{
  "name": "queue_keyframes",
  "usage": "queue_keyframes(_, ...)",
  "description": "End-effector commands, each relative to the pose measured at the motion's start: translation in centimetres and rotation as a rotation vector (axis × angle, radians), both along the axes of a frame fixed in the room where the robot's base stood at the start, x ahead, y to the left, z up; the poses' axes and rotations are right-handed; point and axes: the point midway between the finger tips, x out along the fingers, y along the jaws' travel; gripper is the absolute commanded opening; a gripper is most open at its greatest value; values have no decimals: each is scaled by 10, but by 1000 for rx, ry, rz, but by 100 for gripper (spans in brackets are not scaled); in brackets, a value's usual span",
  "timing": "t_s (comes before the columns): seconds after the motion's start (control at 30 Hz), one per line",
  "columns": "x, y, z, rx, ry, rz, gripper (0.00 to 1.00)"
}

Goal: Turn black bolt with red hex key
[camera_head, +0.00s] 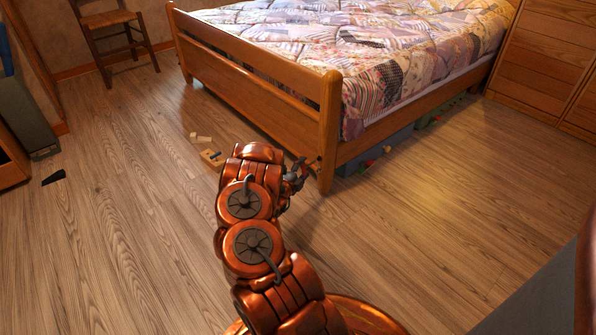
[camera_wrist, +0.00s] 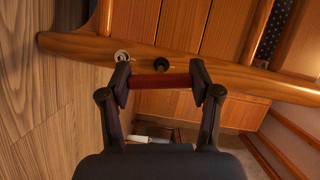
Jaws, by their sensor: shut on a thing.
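My gripper (camera_wrist: 160,84) is shut on the red hex key (camera_wrist: 171,80), which shows as a red bar spanning the two fingertips in the wrist view. The black bolt (camera_wrist: 161,65) sticks out of the wooden bed post (camera_wrist: 205,66), just beyond the bar. I cannot tell whether the key touches the bolt. In the head view my gripper (camera_head: 297,176) is beside the bed's near corner post (camera_head: 329,135), partly hidden by my arm. The bolt cannot be made out there.
A pale round fitting (camera_wrist: 121,57) sits on the post left of the bolt. The bed (camera_head: 400,50) has a patchwork quilt. Small wooden pieces (camera_head: 212,157) and a black object (camera_head: 53,177) lie on the floor. A chair (camera_head: 112,25) stands at the back left. Floor at right is clear.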

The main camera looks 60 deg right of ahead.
Motion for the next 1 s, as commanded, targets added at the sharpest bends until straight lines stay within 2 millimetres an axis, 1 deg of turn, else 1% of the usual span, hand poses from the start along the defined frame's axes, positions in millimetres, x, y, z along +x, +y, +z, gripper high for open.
queue_keyframes(0.03,1,0,5,7,26,0,21)
queue_keyframes(0.17,1,1,6,24,95,0,21)
queue_keyframes(0.67,1,1,5,109,401,-4,21)
queue_keyframes(0.9,1,0,6,160,587,-8,21)
queue_keyframes(1.0,1,1,2,184,663,-7,21)
